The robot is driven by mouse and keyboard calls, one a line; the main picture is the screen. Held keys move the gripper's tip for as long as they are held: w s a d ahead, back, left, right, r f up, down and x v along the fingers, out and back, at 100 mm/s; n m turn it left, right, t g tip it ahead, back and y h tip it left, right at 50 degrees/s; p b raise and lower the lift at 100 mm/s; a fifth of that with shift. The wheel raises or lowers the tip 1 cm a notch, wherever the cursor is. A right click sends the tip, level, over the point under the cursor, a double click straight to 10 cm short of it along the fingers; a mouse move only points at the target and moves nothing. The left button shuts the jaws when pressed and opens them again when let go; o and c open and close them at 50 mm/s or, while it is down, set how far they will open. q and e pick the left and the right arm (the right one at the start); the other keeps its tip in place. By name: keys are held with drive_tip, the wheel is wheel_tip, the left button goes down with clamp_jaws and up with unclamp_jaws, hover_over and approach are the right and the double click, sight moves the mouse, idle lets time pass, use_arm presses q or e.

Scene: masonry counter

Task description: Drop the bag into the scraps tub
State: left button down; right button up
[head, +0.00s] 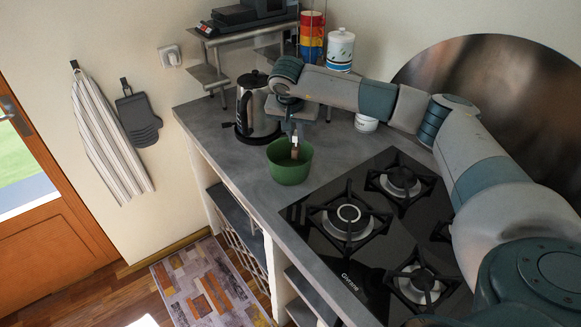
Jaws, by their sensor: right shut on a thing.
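The green scraps tub (289,174) stands upright on the grey counter, near its front edge and left of the hob. My right gripper (295,141) points down over the tub's mouth. It is shut on the bag (295,153), a small brownish piece. The bag shows against the inside of the tub; I cannot tell whether its lower end is below the rim or touches the wall. My left gripper is not in view.
A steel and black kettle (257,108) stands close behind the tub, to the left. The black gas hob (345,235) is to the right. A white canister (340,48), coloured cups (311,35) and a metal rack (209,75) are at the back.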

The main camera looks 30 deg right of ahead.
drive_tip(key=o, duration=0.8)
drive_tip(key=shift+a+r, duration=0.1)
drive_tip(key=b+v, duration=0.5)
drive_tip(key=v, duration=1.2)
drive_tip(key=shift+r, duration=0.15)
